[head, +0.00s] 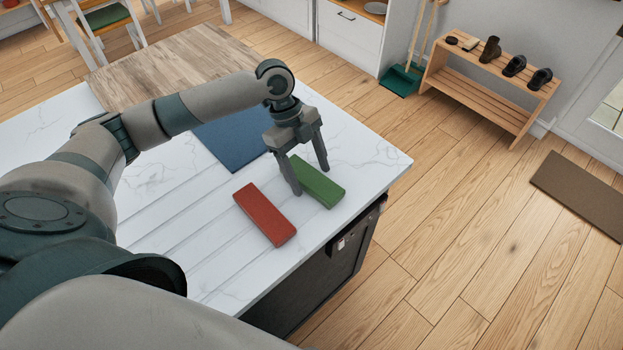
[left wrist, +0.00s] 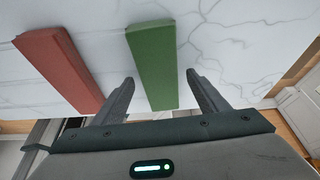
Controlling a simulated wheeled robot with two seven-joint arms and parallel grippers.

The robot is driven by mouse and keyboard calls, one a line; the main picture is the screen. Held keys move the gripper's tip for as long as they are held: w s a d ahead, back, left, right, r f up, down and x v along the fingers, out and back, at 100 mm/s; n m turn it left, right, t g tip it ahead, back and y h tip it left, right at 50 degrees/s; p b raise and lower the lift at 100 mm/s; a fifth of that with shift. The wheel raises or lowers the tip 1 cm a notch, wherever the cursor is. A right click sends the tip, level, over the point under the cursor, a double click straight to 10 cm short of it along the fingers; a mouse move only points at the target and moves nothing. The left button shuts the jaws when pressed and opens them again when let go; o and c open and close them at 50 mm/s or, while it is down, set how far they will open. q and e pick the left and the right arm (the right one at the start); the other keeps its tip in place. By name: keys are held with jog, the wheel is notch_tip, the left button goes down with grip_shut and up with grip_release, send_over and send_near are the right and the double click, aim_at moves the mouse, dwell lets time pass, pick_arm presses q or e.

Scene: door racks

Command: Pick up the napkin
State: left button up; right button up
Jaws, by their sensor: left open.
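A green folded, bar-shaped piece (head: 322,186) lies flat on the white marbled counter, and it also shows in the left wrist view (left wrist: 152,62). A similar red piece (head: 265,214) lies beside it, nearer the front; it also shows in the left wrist view (left wrist: 62,70). Either could be a folded napkin; I cannot tell which one is meant. My left gripper (head: 310,180) points down over the green piece with its fingers apart. In the left wrist view the fingers (left wrist: 160,78) stand on either side of the green piece. Nothing is gripped. My right gripper is not in view.
A flat blue mat (head: 228,140) lies behind on the counter (head: 368,160), partly hidden by my left arm. A wooden board (head: 165,65) is at the far end. A shoe bench (head: 485,85) stands on the floor at the right, with a brown doormat (head: 585,192).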

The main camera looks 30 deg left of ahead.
aim_at(311, 177)
pick_arm(q)
jog(key=c, duration=1.1)
jog(key=shift+c, duration=0.2)
jog(key=shift+r+b, duration=0.3)
jog(key=shift+r, duration=0.2)
jog(key=r, duration=0.1)
jog(key=r+b, duration=0.1)
jog(key=r, duration=0.1)
jog(key=shift+d+r+b, duration=0.1)
jog(key=shift+d+b, duration=0.2)
jog(key=shift+d, duration=0.05)
jog(key=s+d+r+b, duration=0.2)
jog(key=s+d+r, duration=0.2)
jog(key=d, duration=0.6)
jog(key=shift+d+r+b, duration=0.15)
jog(key=shift+r+b, duration=0.25)
jog(key=shift+r, duration=1)
